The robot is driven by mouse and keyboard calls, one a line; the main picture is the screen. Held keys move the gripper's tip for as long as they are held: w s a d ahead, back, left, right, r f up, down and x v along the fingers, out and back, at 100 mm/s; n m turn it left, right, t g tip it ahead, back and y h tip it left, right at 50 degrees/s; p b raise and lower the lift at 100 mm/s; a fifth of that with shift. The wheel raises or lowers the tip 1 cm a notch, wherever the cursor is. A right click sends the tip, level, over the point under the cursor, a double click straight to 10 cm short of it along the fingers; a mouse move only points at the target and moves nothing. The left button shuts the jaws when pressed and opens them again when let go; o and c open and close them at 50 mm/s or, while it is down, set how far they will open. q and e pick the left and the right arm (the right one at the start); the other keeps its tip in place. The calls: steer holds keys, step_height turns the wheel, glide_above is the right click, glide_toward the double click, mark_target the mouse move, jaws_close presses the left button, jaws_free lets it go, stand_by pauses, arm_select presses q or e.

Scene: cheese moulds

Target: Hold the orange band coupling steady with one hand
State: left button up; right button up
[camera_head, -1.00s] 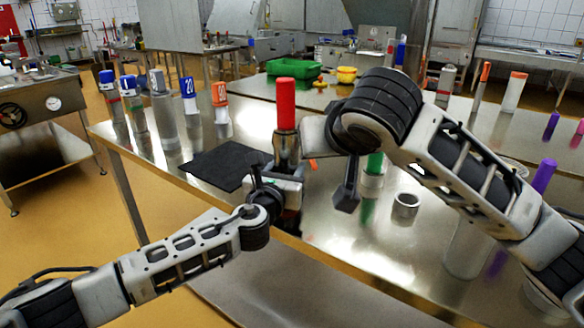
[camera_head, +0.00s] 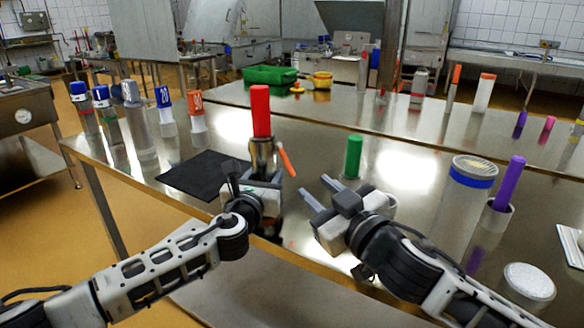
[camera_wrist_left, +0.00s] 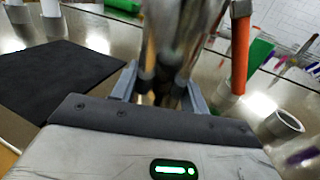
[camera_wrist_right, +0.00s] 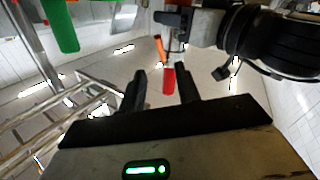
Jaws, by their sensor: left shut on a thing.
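My left gripper (camera_head: 248,180) is shut around a shiny metal cylinder (camera_head: 262,152), which I take to be the coupling. It stands upright at the table's near edge. A red cylinder (camera_head: 261,110) sticks up from its top, and an orange lever-like piece (camera_head: 286,160) stands at its right side. In the left wrist view, the metal body (camera_wrist_left: 172,55) is between the fingers, with the orange piece (camera_wrist_left: 240,55) beside it. No orange band around the metal is clear to see. My right gripper (camera_head: 318,193) is open and empty, to the right, apart from the coupling.
A black mat (camera_head: 203,174) lies left of the coupling. A green cylinder (camera_head: 353,157) stands behind my right gripper. A metal ring (camera_wrist_left: 283,124) shows in the left wrist view. A purple cylinder (camera_head: 508,183) and a blue-banded container (camera_head: 472,170) stand at right.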

mark_target(290, 166)
steer(key=x, duration=1)
jaws_close()
